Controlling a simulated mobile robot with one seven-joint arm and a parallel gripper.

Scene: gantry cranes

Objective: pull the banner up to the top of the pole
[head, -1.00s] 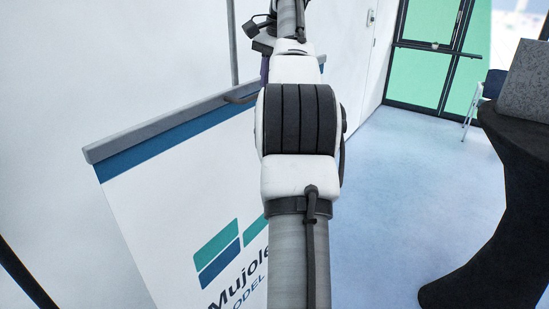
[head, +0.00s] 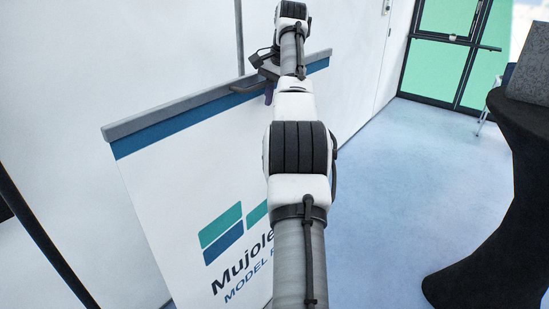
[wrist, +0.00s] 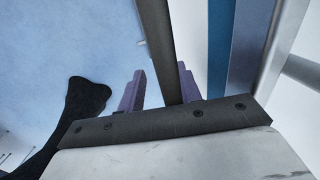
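The banner (head: 190,205) is white with teal and blue print and hangs below a grey top rail (head: 160,119), partly raised. A dark handle (head: 243,89) sticks out from the rail's front. A thin grey upright (head: 238,40), seemingly the pole, shows behind the rail. My gripper (head: 268,90) is at the handle, partly hidden by my arm. In the wrist view the dark handle bar (wrist: 160,45) passes between my two purple fingers (wrist: 160,85). The right finger is close to or touching the bar; a gap shows at the left finger.
A table with a black cloth (head: 495,200) stands at the right with a grey box (head: 525,70) on it. A dark slanting pole (head: 40,235) crosses the lower left. The white wall is behind the banner. Blue floor (head: 410,190) is clear right of my arm.

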